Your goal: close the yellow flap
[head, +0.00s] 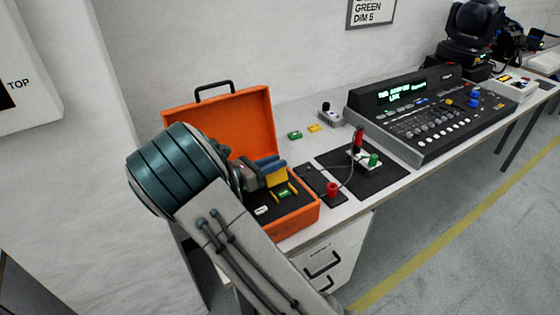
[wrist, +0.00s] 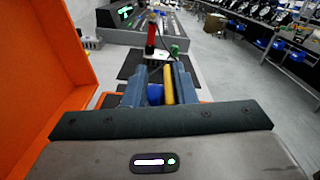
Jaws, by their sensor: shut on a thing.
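The yellow flap (head: 277,179) stands raised inside the open orange case (head: 297,221) in the head view. In the wrist view the flap (wrist: 168,86) shows edge-on between my fingers. My gripper (head: 270,166) reaches into the case from the left, its blue fingers at the top of the flap. In the wrist view my gripper (wrist: 161,82) is shut on the flap, with a blue part beside it. A green block (head: 284,194) sits in a yellow-edged recess just below the flap. The flap's hinge is not clear.
The case's orange lid (head: 250,115) stands open behind my gripper. A dark mat (head: 380,178) with a red-handled tool (head: 358,140) lies to the right. A lighting console (head: 435,118) stands farther right. Small green (head: 294,135) and yellow (head: 314,128) blocks lie behind.

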